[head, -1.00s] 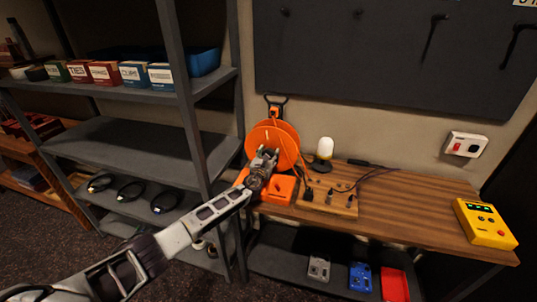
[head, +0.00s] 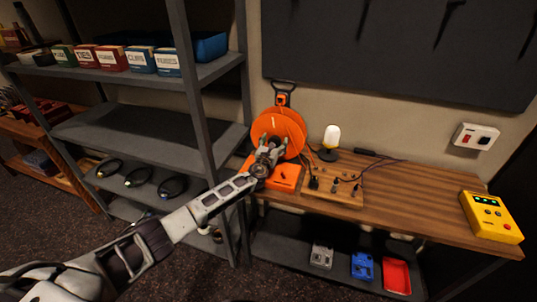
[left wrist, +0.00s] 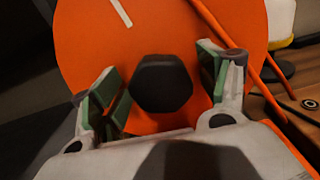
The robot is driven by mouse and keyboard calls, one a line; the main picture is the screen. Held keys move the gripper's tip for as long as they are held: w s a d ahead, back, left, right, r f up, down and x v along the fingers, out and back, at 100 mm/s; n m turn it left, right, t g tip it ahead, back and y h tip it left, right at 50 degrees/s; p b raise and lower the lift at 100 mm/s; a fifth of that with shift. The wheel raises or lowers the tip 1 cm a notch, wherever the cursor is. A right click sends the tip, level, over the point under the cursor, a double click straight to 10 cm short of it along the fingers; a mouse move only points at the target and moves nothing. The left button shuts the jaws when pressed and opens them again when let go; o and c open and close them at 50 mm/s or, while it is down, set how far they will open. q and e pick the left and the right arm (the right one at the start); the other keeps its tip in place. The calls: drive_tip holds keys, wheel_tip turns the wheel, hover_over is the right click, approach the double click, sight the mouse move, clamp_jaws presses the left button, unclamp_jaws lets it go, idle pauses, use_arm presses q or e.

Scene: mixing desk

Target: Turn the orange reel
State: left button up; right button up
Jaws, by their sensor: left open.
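The orange reel (head: 289,124) stands upright on its orange base (head: 285,179) at the left end of the wooden desk. In the left wrist view the reel's orange disc (left wrist: 150,35) fills the upper middle, with a white mark near its top left. A black six-sided knob (left wrist: 162,84) sits in front of the disc. My left gripper (head: 270,150) is in front of the reel. In the left wrist view its green-padded fingers (left wrist: 163,88) are open, one on each side of the knob, with visible gaps. My right gripper is not in view.
A wooden board (head: 332,190) with wires and dark posts lies right of the reel. A white lamp (head: 331,139) stands behind it. A yellow meter (head: 490,216) is at the desk's right end. A grey shelf unit (head: 150,140) stands close on the left.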

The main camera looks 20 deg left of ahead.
use_arm(q)
drive_tip(key=s, duration=1.1)
drive_tip(key=shift+s+a, duration=0.25)
drive_tip(key=shift+s, duration=0.1)
idle(0.5)
